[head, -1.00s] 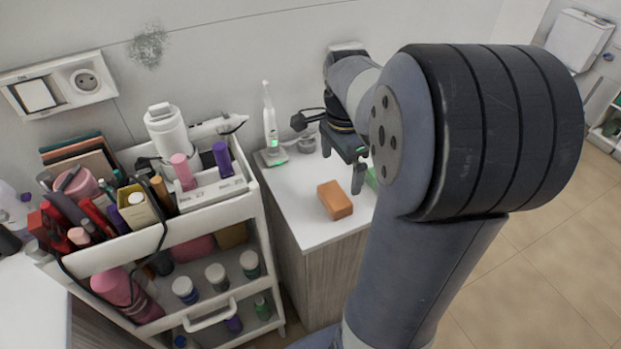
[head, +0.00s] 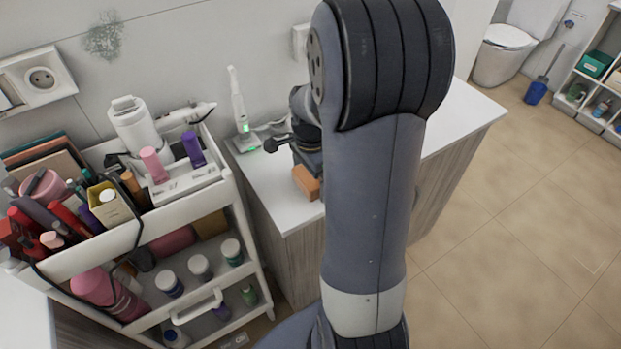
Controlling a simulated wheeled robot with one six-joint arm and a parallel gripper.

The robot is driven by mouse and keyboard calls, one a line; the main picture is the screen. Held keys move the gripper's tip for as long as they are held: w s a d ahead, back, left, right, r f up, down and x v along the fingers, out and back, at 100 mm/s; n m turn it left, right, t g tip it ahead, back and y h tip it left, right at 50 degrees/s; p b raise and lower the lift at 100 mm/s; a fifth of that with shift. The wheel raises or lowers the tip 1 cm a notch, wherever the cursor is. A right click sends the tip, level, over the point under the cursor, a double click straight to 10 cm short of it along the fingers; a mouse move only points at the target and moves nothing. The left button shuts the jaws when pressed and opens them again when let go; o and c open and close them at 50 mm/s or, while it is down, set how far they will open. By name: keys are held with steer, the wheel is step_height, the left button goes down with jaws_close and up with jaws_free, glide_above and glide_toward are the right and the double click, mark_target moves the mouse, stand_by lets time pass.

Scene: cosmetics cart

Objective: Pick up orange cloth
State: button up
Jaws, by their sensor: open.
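The orange cloth (head: 306,183) looks like a small folded block. It lies on the white counter (head: 290,215) near its front edge, and my arm hides its right side. My gripper (head: 309,160) is at the cloth's far side, its dark body just above and behind it in the picture. My arm covers much of the gripper, and I cannot tell whether the fingers touch the cloth. The gripper is open.
A white cart (head: 245,210) crowded with cosmetics stands left of the counter. An electric toothbrush on its base (head: 240,115) stands at the counter's back left. The counter's right part shows clear beyond my arm.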

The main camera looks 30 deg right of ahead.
steer(key=c, duration=1)
steer(key=shift+r, duration=0.15)
step_height(320, 180, up, 10)
steer(key=shift+f, duration=0.1)
steer(key=o, duration=0.4)
steer(key=shift+c, duration=1.1)
